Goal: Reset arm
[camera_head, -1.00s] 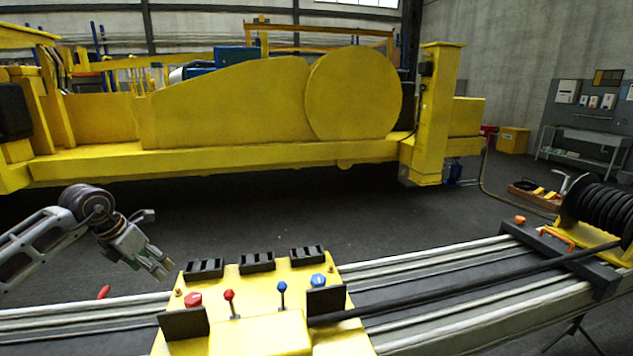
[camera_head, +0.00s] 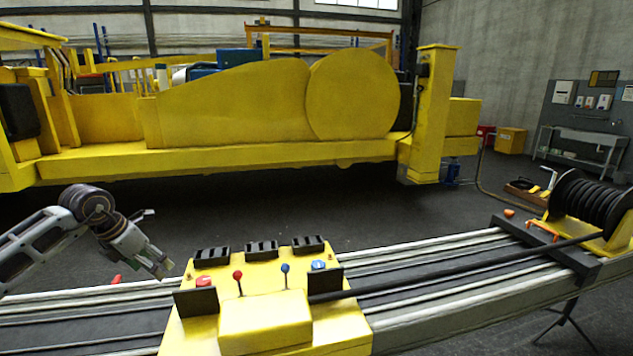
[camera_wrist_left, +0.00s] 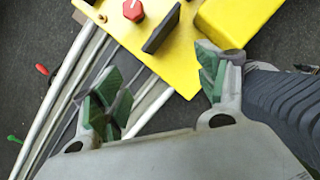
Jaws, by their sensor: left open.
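My left gripper (camera_head: 160,268) comes in from the left in the head view, above the rails and left of the yellow control block (camera_head: 265,322). In the left wrist view its green-padded fingers (camera_wrist_left: 160,95) stand wide apart with nothing between them. The block carries a red button (camera_head: 204,281), a red-knobbed lever (camera_head: 238,276), a blue-knobbed lever (camera_head: 285,269) and a blue button (camera_head: 318,265). The red button also shows in the wrist view (camera_wrist_left: 133,10), beyond the fingers. My right gripper is not in view.
Long pale rails (camera_head: 430,251) run across the front. A black rod (camera_head: 450,274) leads from the block to a black coiled reel (camera_head: 592,205) at right. A large yellow machine (camera_head: 230,110) stands behind. Dark floor (camera_head: 300,205) between is clear.

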